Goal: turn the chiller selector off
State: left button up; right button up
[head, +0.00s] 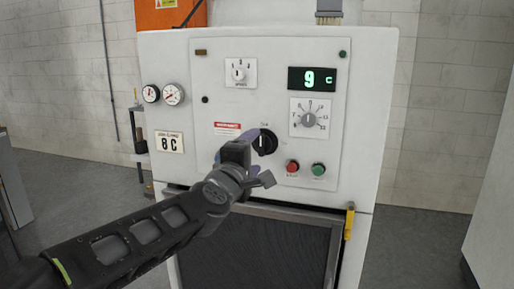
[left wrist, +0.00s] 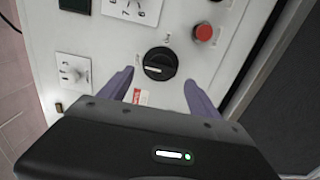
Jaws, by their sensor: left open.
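The chiller selector is most likely the large black rotary knob (head: 265,142) on the front panel of the white machine. In the left wrist view the black knob (left wrist: 160,63) has a white line on it and small labels beside it. My left gripper (head: 247,143) is in front of the panel at the knob's left. In the left wrist view the purple fingers of the left gripper (left wrist: 158,88) are spread, with the knob beyond and between them. I cannot tell whether they touch it. My right gripper is not in view.
Red (head: 292,167) and green (head: 319,170) buttons sit right of the knob. Above are a numbered dial (head: 309,120), a small speed knob (head: 239,74) and a display (head: 312,79) reading 9 C. A dark mesh panel (head: 255,250) lies below, with a yellow handle (head: 349,222) beside it.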

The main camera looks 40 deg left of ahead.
pick_arm(q)
jog(key=shift+v, duration=1.8)
